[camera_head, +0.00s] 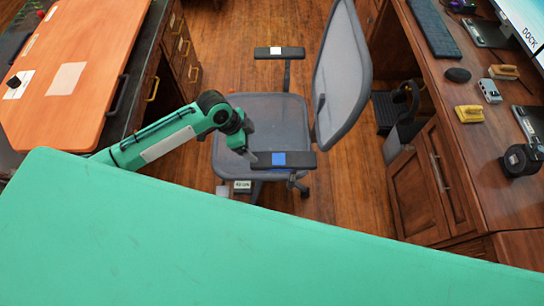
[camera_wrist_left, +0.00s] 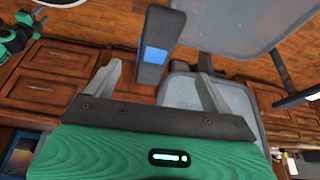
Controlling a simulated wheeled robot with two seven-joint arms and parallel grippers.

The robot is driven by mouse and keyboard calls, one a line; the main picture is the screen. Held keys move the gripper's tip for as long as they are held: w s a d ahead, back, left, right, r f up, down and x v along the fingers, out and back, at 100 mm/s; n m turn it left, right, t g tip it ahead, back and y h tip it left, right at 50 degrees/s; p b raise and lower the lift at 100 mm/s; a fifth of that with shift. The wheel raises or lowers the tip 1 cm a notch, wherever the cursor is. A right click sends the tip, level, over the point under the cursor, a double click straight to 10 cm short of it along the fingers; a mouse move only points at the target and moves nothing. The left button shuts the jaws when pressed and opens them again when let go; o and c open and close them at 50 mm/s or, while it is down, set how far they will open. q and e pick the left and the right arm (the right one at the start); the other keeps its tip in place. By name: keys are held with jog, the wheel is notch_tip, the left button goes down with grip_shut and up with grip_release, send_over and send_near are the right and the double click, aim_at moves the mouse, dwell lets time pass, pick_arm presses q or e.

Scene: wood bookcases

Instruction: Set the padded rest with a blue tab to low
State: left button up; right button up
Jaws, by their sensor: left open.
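The padded rest with the blue tab (camera_head: 301,160) is the dark armrest on the near side of a grey mesh office chair (camera_head: 262,117). It also shows in the left wrist view (camera_wrist_left: 164,27), with its blue tab (camera_wrist_left: 154,55) facing the camera. My left gripper (camera_head: 250,156) is at the left end of this rest in the head view. In the left wrist view its fingers (camera_wrist_left: 158,68) are apart, with the rest's end between them in the picture; I cannot tell whether they touch it. A small white label (camera_head: 242,186) shows below the rest, its text too small to read.
The chair's other armrest (camera_head: 292,53) has a white tab. The tilted chair back (camera_head: 342,70) stands right of the rest. A wooden desk (camera_head: 470,150) with several small items is at the right, an orange-topped desk (camera_head: 75,60) at the left.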

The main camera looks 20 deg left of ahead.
aim_at(269, 159)
pick_arm(q)
jog(key=shift+m, duration=0.4)
jog(key=p+x, duration=0.1)
jog(key=x, duration=1)
jog(key=shift+d+p, duration=0.25)
jog(key=shift+p, duration=0.05)
jog(key=shift+d+f, duration=0.15)
jog(key=shift+f, duration=0.35)
